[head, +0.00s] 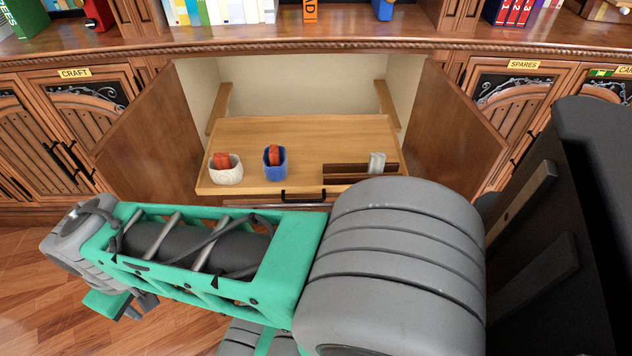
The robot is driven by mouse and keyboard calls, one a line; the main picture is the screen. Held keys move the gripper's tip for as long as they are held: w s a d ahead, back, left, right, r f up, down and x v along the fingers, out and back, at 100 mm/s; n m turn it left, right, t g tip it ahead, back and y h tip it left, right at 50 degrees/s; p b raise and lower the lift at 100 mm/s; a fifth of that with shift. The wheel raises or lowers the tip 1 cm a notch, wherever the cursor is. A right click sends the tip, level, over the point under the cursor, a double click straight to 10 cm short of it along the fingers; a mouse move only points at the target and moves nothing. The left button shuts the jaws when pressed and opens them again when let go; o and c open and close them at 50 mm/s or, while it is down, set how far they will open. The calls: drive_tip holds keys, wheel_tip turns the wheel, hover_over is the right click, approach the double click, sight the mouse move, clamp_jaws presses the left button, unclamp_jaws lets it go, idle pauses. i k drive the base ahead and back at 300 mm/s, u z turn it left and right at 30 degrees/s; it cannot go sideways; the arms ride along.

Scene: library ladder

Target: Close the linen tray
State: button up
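A light wooden pull-out tray (300,135) sticks out of an open cabinet in the middle of the head view. I take it to be the linen tray, though no label for it shows. A black handle (303,196) is on its front face. My arm crosses in front and hides part of the tray's front and what is below. Part of my gripper (132,306) shows at the lower left, apart from the tray and left of its handle. My arm partly covers it, and I cannot tell whether its fingers are open or shut.
A white cup (226,174) and a blue cup (275,168) with red items stand on the tray, beside a dark wooden rack (345,171). The left door (150,135) and right door (452,125) stand open on either side. Wooden floor (40,300) is clear at lower left.

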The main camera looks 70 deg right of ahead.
sight(327, 153)
drive_tip(key=z, duration=0.05)
drive_tip(key=i, duration=0.2)
drive_tip(key=z, duration=2.75)
drive_tip(key=k, duration=0.1)
drive_tip(key=u, duration=0.55)
drive_tip(key=k, duration=1.25)
drive_tip(key=z, duration=0.3)
drive_tip(key=i, duration=1.7)
drive_tip(key=u, duration=0.75)
